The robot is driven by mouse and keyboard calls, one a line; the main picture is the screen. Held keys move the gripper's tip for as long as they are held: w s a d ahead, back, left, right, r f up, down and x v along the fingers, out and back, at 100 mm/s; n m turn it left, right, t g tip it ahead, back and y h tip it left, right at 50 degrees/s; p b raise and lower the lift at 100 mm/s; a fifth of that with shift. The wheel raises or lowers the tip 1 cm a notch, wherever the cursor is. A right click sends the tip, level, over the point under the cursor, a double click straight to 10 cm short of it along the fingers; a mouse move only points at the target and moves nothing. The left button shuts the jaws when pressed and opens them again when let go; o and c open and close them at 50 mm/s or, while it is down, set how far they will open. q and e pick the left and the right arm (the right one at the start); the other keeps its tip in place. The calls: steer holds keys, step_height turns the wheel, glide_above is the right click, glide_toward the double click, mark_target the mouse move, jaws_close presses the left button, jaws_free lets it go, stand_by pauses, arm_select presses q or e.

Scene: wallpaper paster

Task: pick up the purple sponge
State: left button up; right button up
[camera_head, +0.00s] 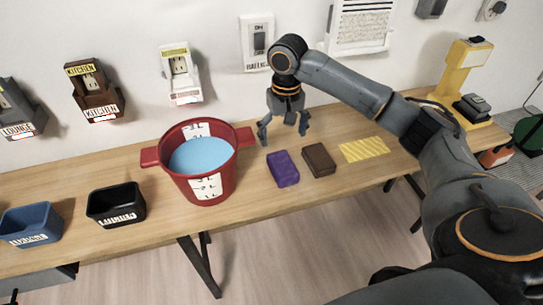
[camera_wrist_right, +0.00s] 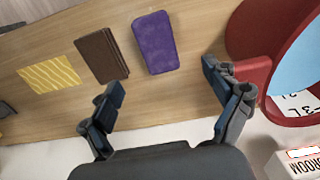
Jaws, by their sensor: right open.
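My left gripper is not in view.
The red bucket (camera_head: 177,188) with blue liquid stands close left; its handle (camera_wrist_right: 252,72) is near one finger. Black (camera_head: 116,206) and blue (camera_head: 31,226) bins stand far left. The wall (camera_head: 220,60) is behind.

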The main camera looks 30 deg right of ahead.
glide_above(283, 164)
step_height(283, 164, down, 7)
steer(key=shift+s+r, duration=0.1)
steer(key=shift+s, duration=0.05)
steer(key=shift+f, duration=0.55)
steer(key=f, duration=0.4)
steer(key=shift+w+f+p, duration=0.25)
steer(key=shift+f+p, duration=0.05)
steer(key=shift+f, duration=0.1)
steer(key=shift+c, duration=0.6)
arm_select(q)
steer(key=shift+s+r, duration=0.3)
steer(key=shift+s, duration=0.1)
arm_select(e)
steer(key=c, duration=1)
